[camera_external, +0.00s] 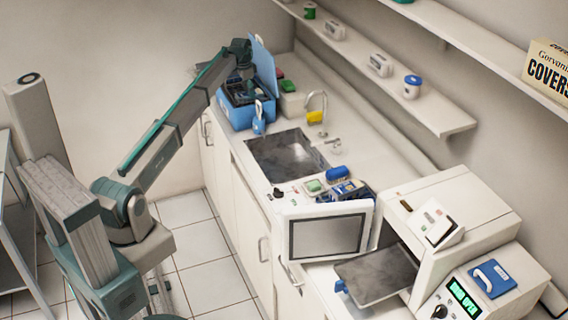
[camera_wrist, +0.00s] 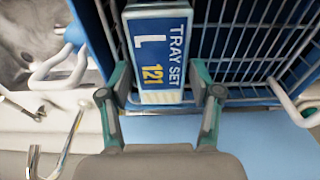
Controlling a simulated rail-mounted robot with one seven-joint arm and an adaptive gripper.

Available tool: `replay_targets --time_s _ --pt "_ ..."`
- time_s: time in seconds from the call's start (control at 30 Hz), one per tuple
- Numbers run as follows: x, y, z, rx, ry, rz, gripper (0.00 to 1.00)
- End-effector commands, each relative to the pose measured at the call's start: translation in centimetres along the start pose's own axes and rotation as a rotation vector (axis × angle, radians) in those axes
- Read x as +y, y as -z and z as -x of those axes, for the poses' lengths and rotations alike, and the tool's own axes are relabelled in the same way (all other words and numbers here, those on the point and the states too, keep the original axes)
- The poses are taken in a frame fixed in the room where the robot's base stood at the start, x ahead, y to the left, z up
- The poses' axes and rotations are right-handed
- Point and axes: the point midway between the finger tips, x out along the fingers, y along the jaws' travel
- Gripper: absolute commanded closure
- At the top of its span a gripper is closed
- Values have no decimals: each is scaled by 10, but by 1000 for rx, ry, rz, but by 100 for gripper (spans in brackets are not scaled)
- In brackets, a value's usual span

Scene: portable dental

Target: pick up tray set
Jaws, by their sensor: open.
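In the external view my gripper (camera_external: 249,88) reaches down into an open blue box (camera_external: 236,118) at the far end of the counter. The box's contents are small, dark and partly hidden by my arm there.
The box's raised blue lid (camera_external: 264,66) stands close beside my wrist. A sink (camera_external: 285,157) lies in front of the box, with a faucet (camera_external: 317,108). A shelf (camera_external: 440,118) runs along the wall. White handle-like loops (camera_wrist: 62,72) flank the basket.

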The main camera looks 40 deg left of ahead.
Motion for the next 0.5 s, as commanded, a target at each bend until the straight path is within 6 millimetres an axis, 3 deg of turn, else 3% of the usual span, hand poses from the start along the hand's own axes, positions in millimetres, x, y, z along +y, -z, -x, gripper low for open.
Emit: replay_targets --time_s 0.2,0.4,0.5 --pt "0 0 -21 0 0 0 36" --pt "0 0 -23 0 0 0 36" --pt "0 0 -23 0 0 0 50"
